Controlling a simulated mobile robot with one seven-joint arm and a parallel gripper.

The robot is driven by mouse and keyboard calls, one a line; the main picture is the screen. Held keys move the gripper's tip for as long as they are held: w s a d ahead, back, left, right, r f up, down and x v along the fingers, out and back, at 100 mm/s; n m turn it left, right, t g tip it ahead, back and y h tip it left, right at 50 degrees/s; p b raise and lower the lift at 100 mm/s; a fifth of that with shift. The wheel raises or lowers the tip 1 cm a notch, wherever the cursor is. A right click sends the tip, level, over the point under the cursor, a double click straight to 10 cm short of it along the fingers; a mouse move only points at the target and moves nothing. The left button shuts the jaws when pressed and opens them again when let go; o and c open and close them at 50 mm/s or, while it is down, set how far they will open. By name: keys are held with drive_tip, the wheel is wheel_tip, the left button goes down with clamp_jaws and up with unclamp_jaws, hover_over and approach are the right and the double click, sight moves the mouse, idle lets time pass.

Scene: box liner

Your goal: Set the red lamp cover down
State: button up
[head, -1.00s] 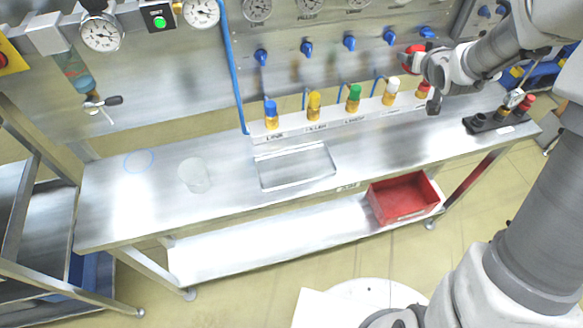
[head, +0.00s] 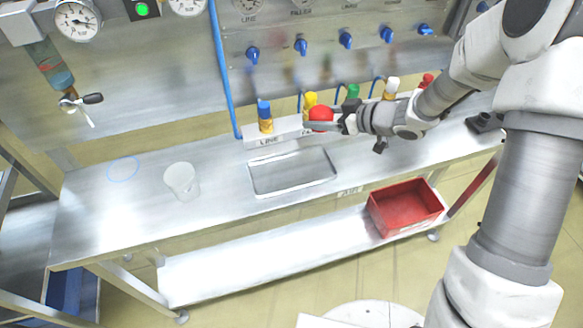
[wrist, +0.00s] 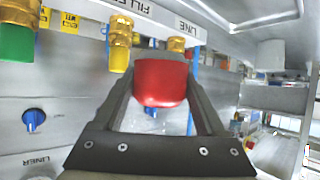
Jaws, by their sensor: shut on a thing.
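My gripper (head: 334,122) is shut on the red lamp cover (head: 320,114), a small rounded red cap. In the head view it is above the rear of the bench, in front of the yellow-capped fitting. In the wrist view the red lamp cover (wrist: 161,84) sits between the two fingers of my gripper (wrist: 162,80), with its top edge hidden behind nothing and its full front showing. It is held in the air, apart from the steel bench (head: 225,215).
A shallow metal tray (head: 292,188) lies on the bench under the gripper's side, with a clear beaker (head: 182,180) to its left. Colour-capped fittings, including a blue one (head: 264,112), line the back. A red bin (head: 405,225) stands on the lower shelf. Bench left is mostly free.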

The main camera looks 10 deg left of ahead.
drive_tip(key=b, duration=0.2)
hover_over(291, 171)
wheel_tip(291, 171, down, 6)
drive_tip(key=shift+r, duration=0.1)
drive_tip(key=shift+f, duration=1.9)
drive_tip(key=shift+f+b, duration=0.2)
drive_tip(key=shift+b, duration=0.2)
drive_tip(key=o, duration=1.3)
drive_tip(key=shift+r, duration=0.1)
